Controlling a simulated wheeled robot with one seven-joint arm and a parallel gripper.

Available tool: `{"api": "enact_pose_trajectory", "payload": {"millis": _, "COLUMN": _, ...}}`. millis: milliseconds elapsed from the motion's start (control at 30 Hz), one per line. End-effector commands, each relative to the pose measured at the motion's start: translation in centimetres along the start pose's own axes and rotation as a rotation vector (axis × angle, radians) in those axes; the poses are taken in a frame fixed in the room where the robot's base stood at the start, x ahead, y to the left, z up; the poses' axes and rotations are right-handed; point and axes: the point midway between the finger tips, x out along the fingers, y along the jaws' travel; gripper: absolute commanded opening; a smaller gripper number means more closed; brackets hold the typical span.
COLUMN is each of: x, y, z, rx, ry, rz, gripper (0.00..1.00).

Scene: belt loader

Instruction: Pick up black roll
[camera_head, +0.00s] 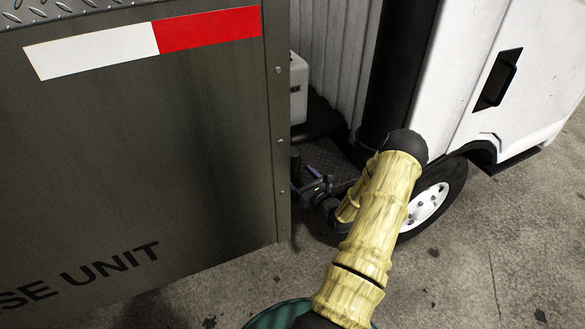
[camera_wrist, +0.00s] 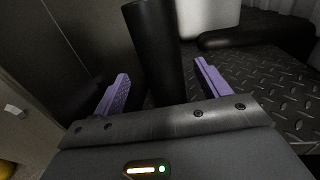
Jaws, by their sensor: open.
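The black roll (camera_wrist: 152,40) stands upright, leaning slightly, in the wrist view. My gripper (camera_wrist: 162,72) is open, with one purple finger on either side of the roll in the picture.
A diamond-plate deck (camera_wrist: 270,85) lies right of my gripper, with a white box (camera_head: 299,88) above it. The dark side panel (camera_head: 140,150) closes off the left. The white truck cab (camera_head: 490,70) and its wheel (camera_head: 428,203) stand right. Open concrete floor (camera_head: 480,270) is in front.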

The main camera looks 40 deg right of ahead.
Motion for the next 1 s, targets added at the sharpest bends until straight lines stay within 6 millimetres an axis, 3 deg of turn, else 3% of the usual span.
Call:
{"api": "enact_pose_trajectory", "payload": {"millis": 400, "x": 4.8, "y": -0.2, "z": 0.1, "rx": 0.000, "ry": -0.002, "rz": 0.002, "gripper": 0.75}}
{"api": "enact_pose_trajectory", "payload": {"millis": 933, "x": 4.8, "y": -0.2, "z": -0.1, "rx": 0.000, "ry": -0.001, "rz": 0.001, "gripper": 0.75}}
{"api": "enact_pose_trajectory", "payload": {"millis": 1000, "x": 4.8, "y": -0.2, "z": -0.1, "rx": 0.000, "ry": -0.001, "rz": 0.001, "gripper": 0.63}}
